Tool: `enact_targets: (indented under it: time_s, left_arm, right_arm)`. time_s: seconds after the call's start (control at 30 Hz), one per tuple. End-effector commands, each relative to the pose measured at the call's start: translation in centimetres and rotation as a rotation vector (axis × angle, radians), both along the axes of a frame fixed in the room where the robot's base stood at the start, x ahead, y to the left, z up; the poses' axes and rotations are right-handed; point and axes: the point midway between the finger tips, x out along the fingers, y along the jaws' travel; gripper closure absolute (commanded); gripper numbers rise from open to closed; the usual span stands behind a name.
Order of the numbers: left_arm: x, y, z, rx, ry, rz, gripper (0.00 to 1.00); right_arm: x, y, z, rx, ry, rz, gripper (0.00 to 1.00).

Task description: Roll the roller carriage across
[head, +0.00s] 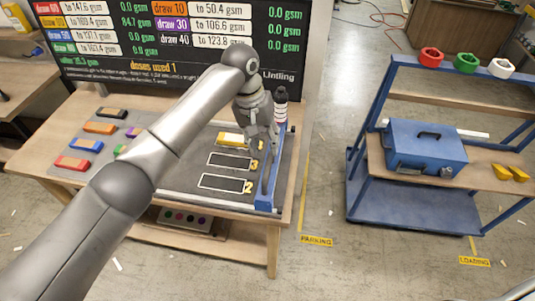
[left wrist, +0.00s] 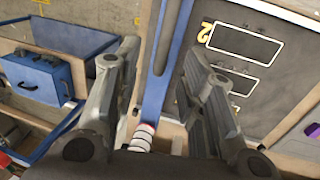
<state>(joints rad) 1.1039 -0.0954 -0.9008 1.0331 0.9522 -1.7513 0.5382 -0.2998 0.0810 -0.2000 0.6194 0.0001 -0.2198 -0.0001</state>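The roller carriage appears to be the long blue bar (head: 267,195) along the right side of the grey mat (head: 165,193) on the wooden table. In the left wrist view the blue bar (left wrist: 157,88) runs between the finger sides. A black, white and red bottle-like piece (head: 281,108) stands at its far end; its banded part also shows in the left wrist view (left wrist: 142,138). My left gripper (head: 264,150) is above the bar, pointing down. Its fingers (left wrist: 155,75) are spread wide with nothing gripped. I cannot tell whether they touch the bar. My right gripper is out of view.
Outlined dark rectangles (head: 222,184) and a yellow block (head: 232,140) lie left of the bar. Several coloured blocks (head: 100,128) lie farther left. A display board (head: 180,45) stands behind.

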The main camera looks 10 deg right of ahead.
Motion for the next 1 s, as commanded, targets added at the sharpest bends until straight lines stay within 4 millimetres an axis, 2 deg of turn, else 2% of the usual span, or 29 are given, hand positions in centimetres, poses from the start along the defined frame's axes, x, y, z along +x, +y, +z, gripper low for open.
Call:
enact_targets:
  time_s: [0.1,0.3,1.0]
  left_arm:
    - [0.2,0.4,2.3,0.000,-0.001,0.000,0.63]
    - [0.3,0.7,4.4,-0.001,0.000,-0.001,0.63]
    - [0.3,0.8,4.7,0.000,0.001,-0.001,0.63]
  right_arm:
    - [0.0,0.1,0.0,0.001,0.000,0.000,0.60]
    - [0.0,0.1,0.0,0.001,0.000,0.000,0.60]
    - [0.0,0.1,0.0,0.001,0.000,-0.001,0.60]
